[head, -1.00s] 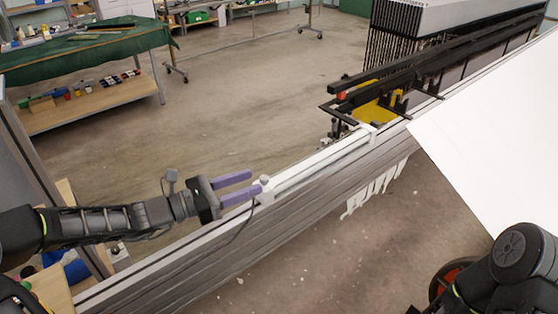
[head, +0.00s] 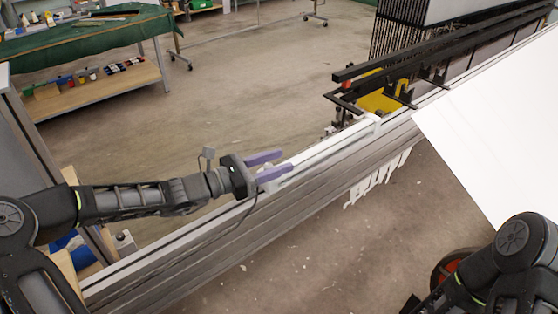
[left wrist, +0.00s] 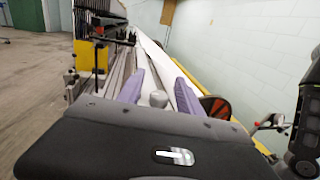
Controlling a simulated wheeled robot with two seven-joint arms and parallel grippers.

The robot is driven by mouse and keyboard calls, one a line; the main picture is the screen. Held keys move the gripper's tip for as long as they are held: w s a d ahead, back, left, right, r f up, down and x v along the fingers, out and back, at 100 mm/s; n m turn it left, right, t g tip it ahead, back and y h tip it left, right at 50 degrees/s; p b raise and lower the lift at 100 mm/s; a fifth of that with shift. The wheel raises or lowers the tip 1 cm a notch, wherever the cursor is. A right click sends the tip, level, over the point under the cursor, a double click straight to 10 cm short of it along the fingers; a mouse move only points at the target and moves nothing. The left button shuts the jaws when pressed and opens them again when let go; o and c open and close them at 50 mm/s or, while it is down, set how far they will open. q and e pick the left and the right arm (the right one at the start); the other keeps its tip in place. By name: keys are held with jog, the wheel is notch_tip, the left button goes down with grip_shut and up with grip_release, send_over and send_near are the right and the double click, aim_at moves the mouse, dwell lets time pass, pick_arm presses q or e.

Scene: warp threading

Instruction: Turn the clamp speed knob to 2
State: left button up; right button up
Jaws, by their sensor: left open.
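The clamp speed knob (left wrist: 158,99) shows in the left wrist view as a small pale grey cylinder standing up between my two purple fingers, with a gap on each side. Its number marks are too small to read. My left gripper (head: 286,163) is open over the long grey rail in the head view, and its fingers also show in the left wrist view (left wrist: 159,78).
The long grey rail (head: 215,262) runs from lower left to upper right, towards the dark loom frame (head: 400,75) with a yellow part (head: 380,98). A large white panel (head: 490,120) slopes at the right. A green-covered table (head: 95,38) stands at the far left.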

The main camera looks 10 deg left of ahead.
pick_arm(q)
jog(key=shift+w+d, duration=0.25)
jog(key=shift+d, duration=0.05)
jog(key=shift+c, duration=0.5)
grip_shut()
